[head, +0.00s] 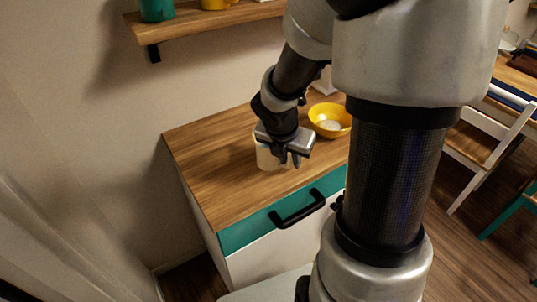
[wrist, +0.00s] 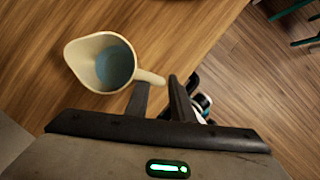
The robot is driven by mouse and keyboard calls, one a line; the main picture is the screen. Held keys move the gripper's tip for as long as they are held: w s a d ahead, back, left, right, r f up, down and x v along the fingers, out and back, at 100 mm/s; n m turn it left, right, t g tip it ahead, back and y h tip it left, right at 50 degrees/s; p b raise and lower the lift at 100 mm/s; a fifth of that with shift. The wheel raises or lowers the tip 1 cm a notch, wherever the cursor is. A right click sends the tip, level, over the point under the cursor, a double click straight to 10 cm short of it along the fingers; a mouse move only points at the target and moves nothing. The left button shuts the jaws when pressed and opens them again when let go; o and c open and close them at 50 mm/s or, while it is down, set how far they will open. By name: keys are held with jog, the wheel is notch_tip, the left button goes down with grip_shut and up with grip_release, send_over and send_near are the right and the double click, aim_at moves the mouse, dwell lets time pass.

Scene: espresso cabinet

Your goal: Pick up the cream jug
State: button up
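The cream jug (head: 266,159) stands upright on the wooden cabinet top, near its front edge. In the wrist view the jug (wrist: 84,57) shows from above, with a blue-grey inside and its handle pointing right toward my fingers. My gripper (head: 291,161) is low over the cabinet top, on the handle side of the jug, and hides part of it in the head view. In the wrist view my gripper (wrist: 160,90) has its two fingers apart, with the handle's end at the gap between the tips. I cannot tell whether either finger touches the handle.
A yellow bowl (head: 338,127) with something pale inside stands behind and right of the jug. The cabinet top (head: 205,150) is clear to the left. A black drawer handle (head: 297,209) juts from the green front. A wall shelf (head: 205,20) hangs above; a chair (head: 487,145) stands right.

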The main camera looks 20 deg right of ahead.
jog(key=shift+b+x, duration=0.3)
jog(key=shift+x, duration=0.9)
jog(key=shift+r, duration=0.1)
grip_shut()
jog(key=shift+r, duration=0.2)
